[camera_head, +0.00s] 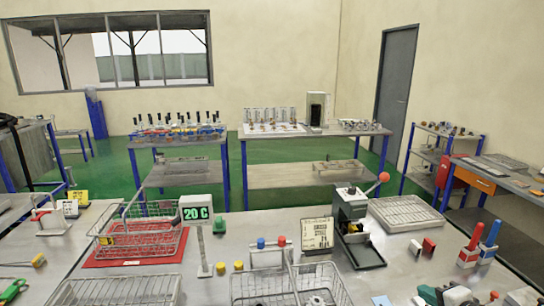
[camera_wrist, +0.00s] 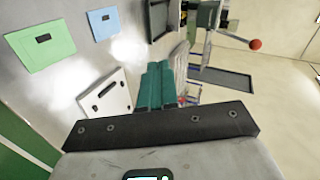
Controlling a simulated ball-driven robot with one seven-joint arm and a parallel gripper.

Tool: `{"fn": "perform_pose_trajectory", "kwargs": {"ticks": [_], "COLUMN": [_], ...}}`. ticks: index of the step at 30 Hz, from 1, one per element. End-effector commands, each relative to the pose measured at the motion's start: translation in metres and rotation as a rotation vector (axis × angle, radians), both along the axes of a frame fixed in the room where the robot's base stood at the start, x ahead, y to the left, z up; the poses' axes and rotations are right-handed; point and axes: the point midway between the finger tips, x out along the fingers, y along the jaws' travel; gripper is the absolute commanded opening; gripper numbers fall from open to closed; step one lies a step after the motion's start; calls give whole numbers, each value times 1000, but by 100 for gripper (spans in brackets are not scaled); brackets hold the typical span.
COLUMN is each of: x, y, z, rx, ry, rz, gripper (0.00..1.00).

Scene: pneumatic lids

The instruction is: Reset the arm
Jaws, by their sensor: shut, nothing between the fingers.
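My gripper (camera_wrist: 160,68) shows in the wrist view as two teal fingers side by side, shut together and empty, beyond a dark bar with screws. The fingers point toward the top of the wrist view and touch nothing that I can make out. I cannot pick out my gripper or arm in the head view.
The bench holds a wire basket on a red mat (camera_head: 105,262), a 20 C display (camera_head: 196,214), a lever press (camera_head: 350,210) and a grey tray (camera_head: 405,213). The wrist view shows green (camera_wrist: 40,46), blue (camera_wrist: 103,23) and white (camera_wrist: 105,95) panels near the fingers.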

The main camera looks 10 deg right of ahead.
Motion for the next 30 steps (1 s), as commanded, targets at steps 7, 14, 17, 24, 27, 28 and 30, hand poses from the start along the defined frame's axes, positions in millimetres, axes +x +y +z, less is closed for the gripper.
{"fn": "perform_pose_trajectory", "kwargs": {"ticks": [7,14,17,24,27,28,30], "x": [-35,-98,-137,-225,-256,-258,-268], "y": [42,95,117,151,156,154,152], "z": [-32,-69,-83,-98,-102,-119,-139], "rx": [-204,-496,-651,-950,-1037,-1021,-1000], "ry": [119,279,358,503,549,565,600], "rz": [147,400,553,897,1019,1018,1030], "gripper": [0,0,0,0,0,0,0]}}
